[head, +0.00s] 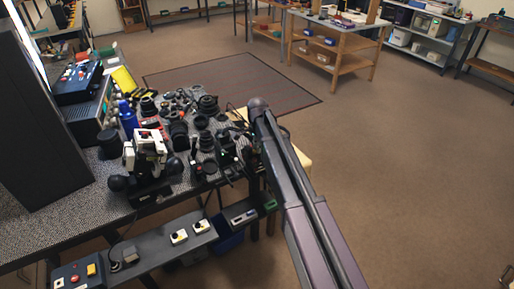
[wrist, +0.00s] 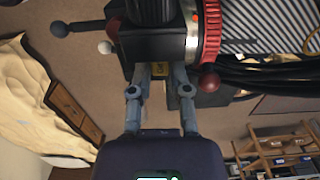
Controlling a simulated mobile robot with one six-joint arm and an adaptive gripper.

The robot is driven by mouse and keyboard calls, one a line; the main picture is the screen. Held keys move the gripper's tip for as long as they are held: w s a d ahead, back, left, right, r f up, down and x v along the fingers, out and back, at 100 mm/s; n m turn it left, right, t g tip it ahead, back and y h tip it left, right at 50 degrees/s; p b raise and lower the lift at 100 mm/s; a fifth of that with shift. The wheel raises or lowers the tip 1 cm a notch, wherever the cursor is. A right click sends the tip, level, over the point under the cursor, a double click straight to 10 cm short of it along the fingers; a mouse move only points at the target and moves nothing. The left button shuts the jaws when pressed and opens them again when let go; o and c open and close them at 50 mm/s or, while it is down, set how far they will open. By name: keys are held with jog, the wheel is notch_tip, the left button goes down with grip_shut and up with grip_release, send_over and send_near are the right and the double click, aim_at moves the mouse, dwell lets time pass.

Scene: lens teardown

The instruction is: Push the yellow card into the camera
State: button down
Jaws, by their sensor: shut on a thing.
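In the wrist view my gripper (wrist: 159,80) has its two fingers close together on the yellow card (wrist: 159,68), of which only a small yellow end shows between the fingertips. Just past the fingertips is a dark block-shaped body (wrist: 158,42), apparently the camera, with a red ribbed ring (wrist: 211,32) on its right side. The card's far end is hidden at this body. I cannot tell how deep it sits or whether it is inside a slot. In the head view my arm reaches to the bench's right end, and the gripper and card cannot be made out there.
Several lenses and dark parts (head: 180,132) crowd the bench (head: 60,222). A white and black device (head: 148,150) stands near its front edge. In the wrist view, black cables (wrist: 270,75) run right of the camera, and ball-ended knobs (wrist: 208,81) stick out close by. Open floor lies right.

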jog(key=shift+f+b, duration=0.25)
jog(key=shift+b, duration=0.05)
dwell(0.5)
jog(key=c, duration=0.5)
grip_release()
jog(key=shift+r, duration=0.15)
